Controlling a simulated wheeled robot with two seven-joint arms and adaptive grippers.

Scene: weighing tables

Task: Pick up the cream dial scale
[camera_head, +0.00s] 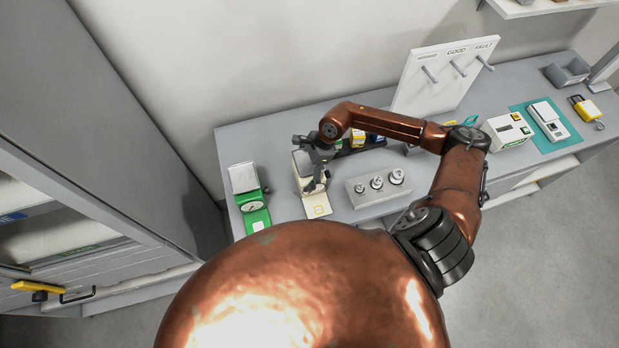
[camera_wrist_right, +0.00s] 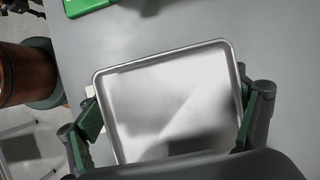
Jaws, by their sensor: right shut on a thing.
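The cream dial scale (camera_head: 318,208) stands at the left part of the table, right of a green dial scale. My right gripper (camera_head: 316,178) is over it and covers much of its upper part. In the right wrist view the scale's square metal pan (camera_wrist_right: 170,95) fills the space between my two fingers, one at each side. The gripper is shut on the scale. A small cream part (camera_wrist_right: 89,91) shows beside the left finger. The dial is hidden, and I cannot tell whether the scale is off the table. My left gripper is not in view.
The green dial scale (camera_head: 252,218) stands close on the left. A grey block with several metal weights (camera_head: 378,182) is close on the right. Behind is a black tray with small boxes (camera_head: 357,138). A peg board (camera_head: 440,80) stands further right.

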